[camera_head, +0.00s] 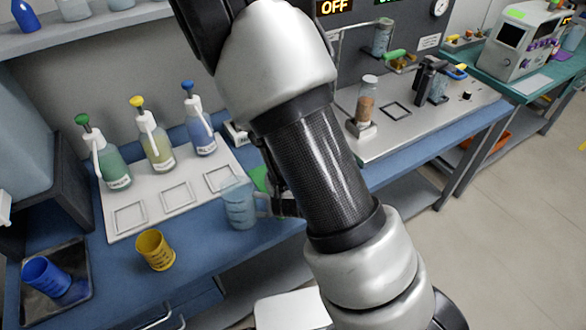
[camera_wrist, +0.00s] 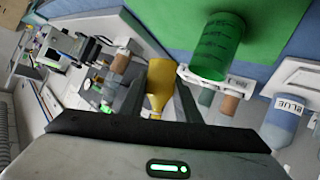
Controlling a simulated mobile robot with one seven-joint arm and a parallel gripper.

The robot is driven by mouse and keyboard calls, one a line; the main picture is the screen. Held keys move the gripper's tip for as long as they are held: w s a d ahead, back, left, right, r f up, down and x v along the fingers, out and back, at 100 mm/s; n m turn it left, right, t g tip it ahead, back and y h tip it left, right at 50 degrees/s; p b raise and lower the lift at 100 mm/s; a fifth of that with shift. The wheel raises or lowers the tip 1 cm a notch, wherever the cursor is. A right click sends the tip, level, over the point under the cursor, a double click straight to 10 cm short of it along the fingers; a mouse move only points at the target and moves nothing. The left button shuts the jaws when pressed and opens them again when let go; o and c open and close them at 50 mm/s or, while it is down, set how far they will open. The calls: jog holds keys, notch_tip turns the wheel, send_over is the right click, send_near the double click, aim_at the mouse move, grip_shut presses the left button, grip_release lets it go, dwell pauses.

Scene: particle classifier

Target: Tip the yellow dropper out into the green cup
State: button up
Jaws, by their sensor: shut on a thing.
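The yellow dropper (camera_wrist: 159,78) is between the fingers of my gripper (camera_wrist: 160,98), which is shut on it, in the wrist view. The green cup (camera_wrist: 217,48) shows in the wrist view at the upper right of the dropper, with dark markings on its side. The cup and the dropper look apart, with the cup over a green mat (camera_wrist: 265,20). In the head view my arm hides the green cup and the dropper, and only a corner of the green mat (camera_head: 259,178) shows. I cannot tell whether anything is inside the dropper or the cup.
A clear jug (camera_head: 240,206) stands on the blue bench beside my arm. A yellow cup (camera_head: 155,251) and a blue cup (camera_head: 46,278) are at the front left. Green, yellow and blue bottles (camera_head: 157,143) stand on a white panel. A glass vial (camera_head: 366,105) stands at the right.

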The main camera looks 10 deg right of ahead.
jog(key=b, duration=0.1)
jog(key=f+b, duration=0.1)
jog(key=shift+a+b, duration=0.2)
jog(key=shift+b, duration=0.15)
jog(key=shift+r+g+p, duration=0.3)
jog(key=shift+r+p, duration=0.4)
jog(key=shift+r, duration=0.1)
jog(key=shift+a+r+n+p, duration=0.15)
jog(key=shift+r+n+p, duration=0.2)
jog(key=shift+p, duration=0.6)
jog(key=shift+w+a+f+n+g+h+p, duration=0.15)
jog(key=shift+w+n+g+h+p, duration=0.15)
jog(key=shift+p, duration=0.25)
jog(key=p, duration=0.2)
jog(key=r+n+p, duration=0.1)
jog(key=p, duration=0.1)
jog(key=shift+w+a+h, duration=0.1)
jog(key=shift+a+h, duration=0.15)
jog(key=shift+h, duration=0.05)
jog(key=shift+w+a+f+n+g+h+p, duration=0.1)
jog(key=shift+f+n+g+h+p, duration=0.2)
jog(key=shift+g+p, duration=0.3)
jog(key=shift+r+n+p, duration=0.25)
jog(key=shift+p, duration=0.7)
jog(key=shift+f+h, duration=0.3)
jog(key=shift+f, duration=0.05)
jog(key=shift+s+d+f+n+g+h+p, duration=0.2)
jog(key=shift+d+f+n+g+h+p, duration=0.1)
jog(key=shift+n+g+p, duration=0.1)
